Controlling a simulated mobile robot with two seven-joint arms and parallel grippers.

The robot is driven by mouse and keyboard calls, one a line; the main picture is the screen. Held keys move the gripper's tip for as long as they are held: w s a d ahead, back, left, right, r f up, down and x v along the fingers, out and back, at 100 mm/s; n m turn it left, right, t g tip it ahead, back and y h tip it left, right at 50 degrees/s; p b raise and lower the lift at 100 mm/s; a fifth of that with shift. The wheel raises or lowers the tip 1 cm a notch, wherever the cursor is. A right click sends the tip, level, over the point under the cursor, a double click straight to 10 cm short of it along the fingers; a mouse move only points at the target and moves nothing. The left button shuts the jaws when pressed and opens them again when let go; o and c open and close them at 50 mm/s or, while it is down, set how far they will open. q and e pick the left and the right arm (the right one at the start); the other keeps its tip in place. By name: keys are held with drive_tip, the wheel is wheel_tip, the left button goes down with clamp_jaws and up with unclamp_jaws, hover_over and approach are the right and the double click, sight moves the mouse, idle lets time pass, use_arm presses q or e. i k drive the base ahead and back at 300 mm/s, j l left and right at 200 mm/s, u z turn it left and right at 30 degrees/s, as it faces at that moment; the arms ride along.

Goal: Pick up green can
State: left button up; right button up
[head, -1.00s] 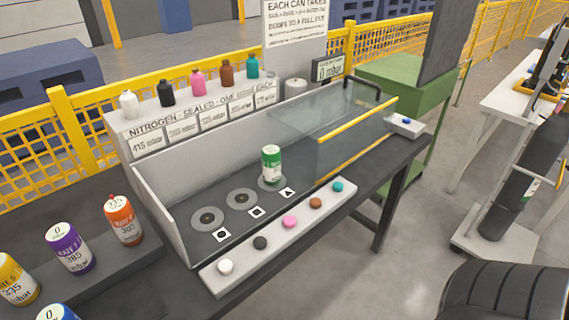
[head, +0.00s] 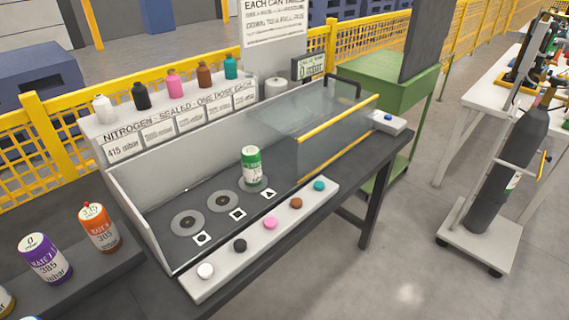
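The green can (head: 251,167), with a white band and a white top, stands upright on the rightmost of three round grey pads in the dark bench tray. A card with a triangle (head: 268,194) lies in front of it. The clear guard with yellow edges (head: 338,135) is just to its right. Neither of my grippers shows in the head view.
A pale strip with coloured buttons (head: 262,241) runs along the bench's front edge. Purple (head: 45,259) and orange (head: 99,228) cans stand at left. Small coloured bottles (head: 174,84) line the back shelf. A dark cylinder on a trolley (head: 508,170) stands at right. The floor between is clear.

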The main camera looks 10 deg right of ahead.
sight(251, 155)
drive_tip(key=i+l, duration=0.15)
drive_tip(key=l, duration=0.2)
drive_tip(key=i+l, duration=0.1)
drive_tip(key=l, duration=0.2)
drive_tip(key=i+l, duration=0.15)
drive_tip(key=l, duration=0.2)
drive_tip(key=i+l+u, duration=0.1)
drive_tip(key=l+u, duration=0.25)
drive_tip(key=i+l+u, duration=0.1)
drive_tip(key=l+u, duration=0.25)
drive_tip(key=j, duration=0.1)
